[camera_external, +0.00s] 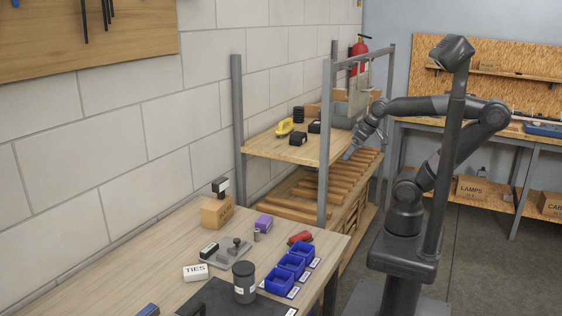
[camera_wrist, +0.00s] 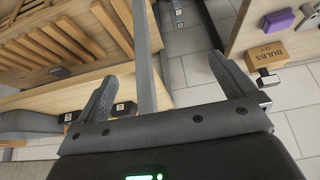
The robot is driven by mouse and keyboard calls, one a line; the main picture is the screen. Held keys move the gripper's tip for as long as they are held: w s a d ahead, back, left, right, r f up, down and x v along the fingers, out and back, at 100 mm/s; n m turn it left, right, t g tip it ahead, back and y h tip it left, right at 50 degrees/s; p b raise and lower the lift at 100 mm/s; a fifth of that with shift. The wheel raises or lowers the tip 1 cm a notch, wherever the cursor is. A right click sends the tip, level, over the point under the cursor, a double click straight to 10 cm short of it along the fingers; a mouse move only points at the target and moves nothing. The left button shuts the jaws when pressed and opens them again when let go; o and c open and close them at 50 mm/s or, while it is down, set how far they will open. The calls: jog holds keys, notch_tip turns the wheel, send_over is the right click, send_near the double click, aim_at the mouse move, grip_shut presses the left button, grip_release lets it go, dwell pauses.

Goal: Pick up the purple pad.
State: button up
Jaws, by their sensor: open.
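The purple pad (camera_external: 263,221) is a small purple block on the wooden workbench, right of a cardboard box. In the wrist view the purple pad (camera_wrist: 279,21) is near the top right corner, beyond the right finger. My gripper (camera_external: 348,154) is beside the wooden shelf unit, well behind and to the right of the pad. In the wrist view my gripper (camera_wrist: 161,69) has its two fingers wide apart with nothing held between them.
The workbench (camera_external: 140,262) also carries a cardboard box (camera_external: 216,211), blue bins (camera_external: 291,263), a red object (camera_external: 300,238) and a dark canister (camera_external: 244,282). A grey shelf post (camera_external: 325,150) stands between my gripper and the bench.

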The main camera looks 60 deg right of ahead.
jog(key=shift+c, duration=0.7)
jog(key=n+g, duration=0.2)
jog(key=g, duration=0.4)
send_over(262, 219)
notch_tip(262, 219, down, 10)
notch_tip(262, 219, down, 10)
jog(key=shift+f, duration=0.15)
